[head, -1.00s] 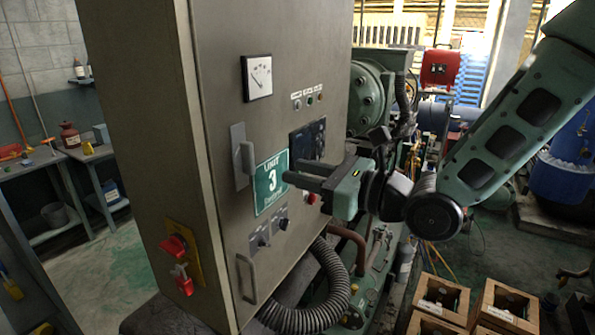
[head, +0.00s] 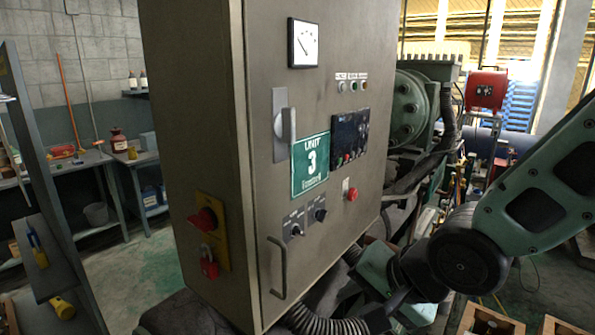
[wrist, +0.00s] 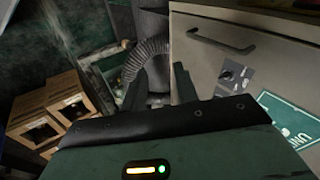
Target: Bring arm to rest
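My gripper shows in the wrist view (wrist: 160,88), its two dark fingers spread apart with nothing between them. Past the fingers is a ribbed grey hose. In the head view my arm comes in from the right and its wrist end hangs low in front of the machine, beside the cabinet's lower right edge; the fingers are hidden there. The grey control cabinet (head: 215,110) fills the middle of the head view, with a green "UNIT 3" sign (head: 310,164). The cabinet's front also shows in the wrist view (wrist: 235,60), to the right of the fingers.
A red switch with a red padlock (head: 208,268) sits on the cabinet's side. The ribbed hose (head: 315,322) runs below the cabinet. Wooden crates (wrist: 62,105) stand on the floor. A workbench (head: 75,165) is at the left. Open floor (head: 150,260) lies between bench and cabinet.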

